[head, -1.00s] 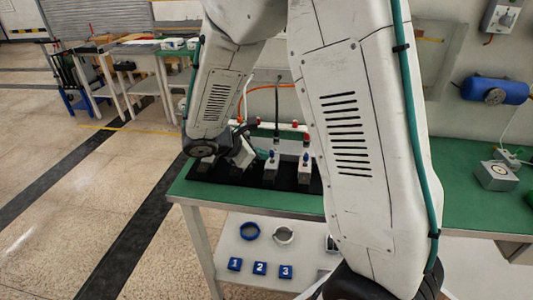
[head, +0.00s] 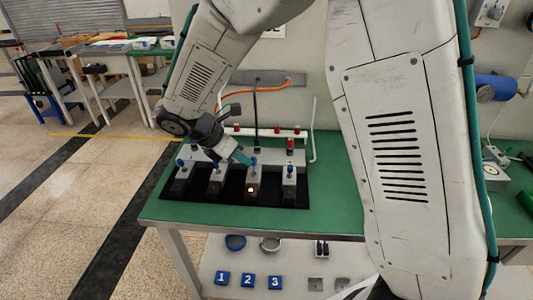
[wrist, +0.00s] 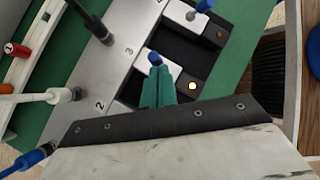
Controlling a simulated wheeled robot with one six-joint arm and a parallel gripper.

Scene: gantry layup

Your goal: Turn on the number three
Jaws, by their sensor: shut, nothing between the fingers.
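Several switch boxes stand in a row in a black tray (head: 330,197) on the green bench. Each has a blue-tipped lever. The third box from the left (head: 253,180) has a glowing lamp (head: 251,190). In the wrist view the same lamp (wrist: 192,86) glows on the box in line with the label 3 (wrist: 128,50). My gripper (head: 242,157) is shut and empty, its teal fingertips (wrist: 157,84) beside that box's blue lever (wrist: 154,57). I cannot tell whether they touch it. The neighbouring box's lamp (wrist: 219,33) is dark orange. The box by label 2 (wrist: 99,105) is mostly hidden by my gripper.
A white pipe with red fittings (head: 270,131) and cables run behind the boxes. Blue blocks marked 1 (head: 222,278), 2 (head: 248,280) and 3 (head: 275,282) and two rings lie on the lower shelf. A blue cylinder (head: 497,88) is at the right.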

